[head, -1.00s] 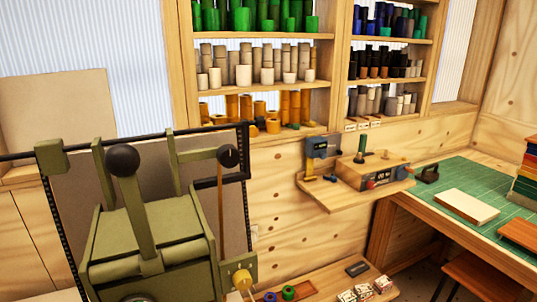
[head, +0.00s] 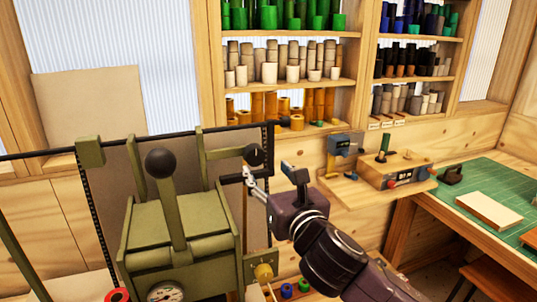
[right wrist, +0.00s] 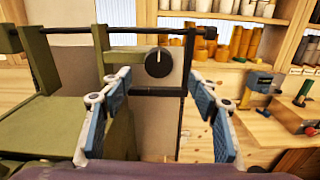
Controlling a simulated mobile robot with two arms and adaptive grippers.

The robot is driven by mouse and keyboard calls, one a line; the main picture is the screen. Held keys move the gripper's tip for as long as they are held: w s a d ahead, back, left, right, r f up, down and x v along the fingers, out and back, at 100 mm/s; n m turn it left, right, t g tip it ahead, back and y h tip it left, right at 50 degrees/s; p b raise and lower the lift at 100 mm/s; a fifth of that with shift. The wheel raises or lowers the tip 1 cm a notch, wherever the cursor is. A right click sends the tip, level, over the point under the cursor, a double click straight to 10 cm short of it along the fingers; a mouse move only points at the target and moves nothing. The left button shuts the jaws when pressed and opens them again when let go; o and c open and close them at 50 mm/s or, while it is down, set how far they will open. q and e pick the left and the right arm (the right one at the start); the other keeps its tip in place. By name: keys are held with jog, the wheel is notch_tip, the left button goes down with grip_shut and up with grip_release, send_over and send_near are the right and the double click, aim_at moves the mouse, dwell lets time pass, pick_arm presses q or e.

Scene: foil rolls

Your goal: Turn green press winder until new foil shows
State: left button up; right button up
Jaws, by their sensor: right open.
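The green press (head: 180,225) stands at the left in the head view, with a black ball-topped lever (head: 161,164) upright on it. A black round winder knob (head: 254,154) with a white mark sits at the right end of its upper bar. In the right wrist view the knob (right wrist: 159,63) shows ahead, its mark roughly upright. My right gripper (head: 270,172) is open and empty, close to the knob. In the right wrist view its blue-padded fingers (right wrist: 160,77) are spread to either side, apart from the knob. My left gripper is out of view.
Shelves of foil rolls (head: 285,72) stand behind. A small wall shelf (head: 350,195) with a blue-grey device (head: 342,145) and a wooden control box (head: 393,170) is right of my arm. A green mat (head: 490,200) covers the right bench.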

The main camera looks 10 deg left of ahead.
aim_at(256, 156)
jog(key=x, duration=0.2)
jog(key=p+x, duration=0.1)
jog(key=x, duration=0.1)
jog(key=p+x, duration=0.1)
jog(key=x, duration=0.1)
jog(key=shift+s+a+r, duration=0.1)
jog(key=shift+r, duration=0.2)
jog(key=shift+p+x, duration=0.35)
jog(key=shift+x, duration=0.5)
jog(key=shift+f, duration=0.1)
jog(key=c, duration=1.1)
jog(key=shift+c, duration=0.2)
